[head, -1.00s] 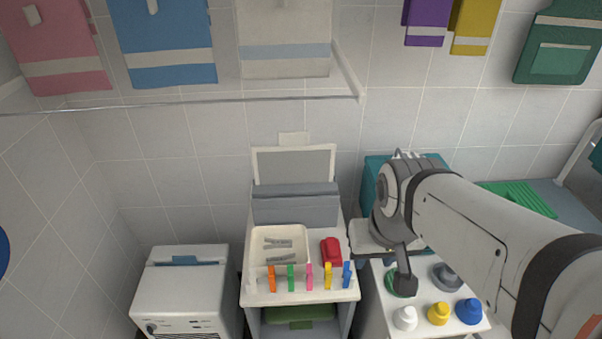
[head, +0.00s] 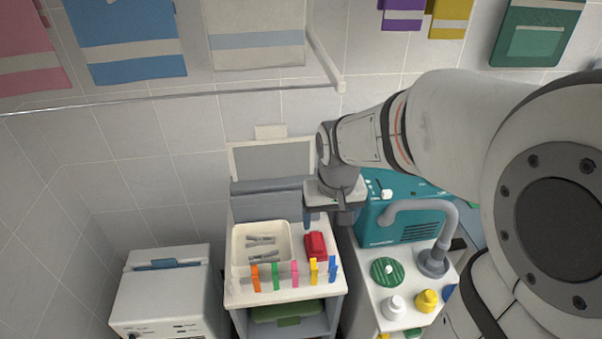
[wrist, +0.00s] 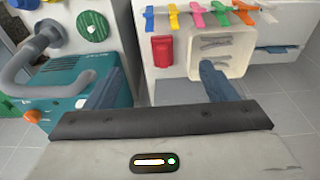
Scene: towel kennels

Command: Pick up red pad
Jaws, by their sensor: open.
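The red pad (head: 316,245) lies on the white cart top, just right of a cream tray, in the head view. It also shows in the wrist view (wrist: 162,50), ahead of my gripper and between the lines of its two fingers. My gripper (head: 330,215) is above the back right part of the cart, behind the pad and apart from it. In the wrist view my gripper (wrist: 160,85) has its two blue-grey fingers spread wide with nothing between them.
The cream tray (head: 236,250) holds grey clips. Several coloured clips, including an orange one (head: 255,278), stand along the cart's front edge. A teal machine (head: 385,238) is close on the right, beside a white stand with a grey curved pipe (head: 455,240). A white appliance (head: 160,295) stands left.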

